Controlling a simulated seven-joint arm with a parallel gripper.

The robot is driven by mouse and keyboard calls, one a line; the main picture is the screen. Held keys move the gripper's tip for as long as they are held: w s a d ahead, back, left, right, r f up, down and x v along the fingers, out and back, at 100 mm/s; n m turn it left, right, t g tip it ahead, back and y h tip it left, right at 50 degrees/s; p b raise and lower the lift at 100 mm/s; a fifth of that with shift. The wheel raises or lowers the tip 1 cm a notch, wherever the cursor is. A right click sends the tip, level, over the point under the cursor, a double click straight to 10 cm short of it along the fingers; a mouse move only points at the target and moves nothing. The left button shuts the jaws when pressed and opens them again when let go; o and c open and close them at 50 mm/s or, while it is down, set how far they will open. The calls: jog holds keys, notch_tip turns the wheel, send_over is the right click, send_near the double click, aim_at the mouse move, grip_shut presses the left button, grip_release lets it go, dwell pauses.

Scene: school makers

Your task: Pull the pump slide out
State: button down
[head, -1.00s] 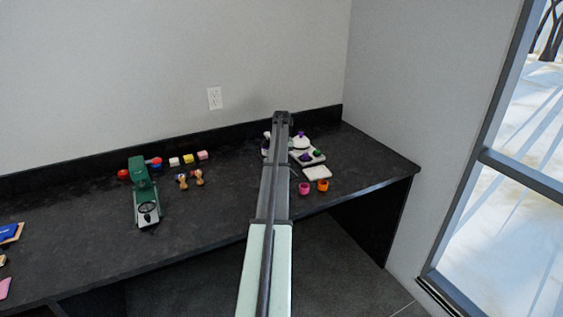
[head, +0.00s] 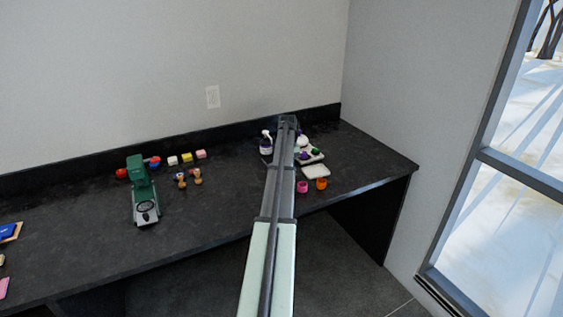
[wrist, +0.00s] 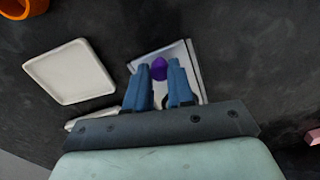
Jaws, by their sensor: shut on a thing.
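In the wrist view, my gripper (wrist: 160,66) has its two blue fingers closed around a small purple knob (wrist: 159,70). The knob shows between the fingertips, over a pale, shallow, box-like piece (wrist: 189,58). I cannot tell for sure which part is the pump slide; the purple knob looks like its handle. In the head view, my arm hides the fingertips and most of what they hold, near the back of the dark counter.
A white square tray (wrist: 70,72) and an orange cup (wrist: 24,8) lie nearby. In the head view, a bottle with a white top (head: 266,143) stands left of my arm. A pink cup (head: 302,187) and a green device (head: 142,190) are on the counter (head: 100,240).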

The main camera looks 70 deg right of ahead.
jog(key=s+a, duration=0.2)
jog(key=shift+s+a, duration=0.35)
jog(key=shift+a, duration=0.05)
jog(key=c, duration=1)
grip_release()
jog(key=shift+d, duration=0.1)
notch_tip(320, 180, up, 14)
jog(key=shift+f, duration=0.1)
jog(key=shift+w, duration=0.1)
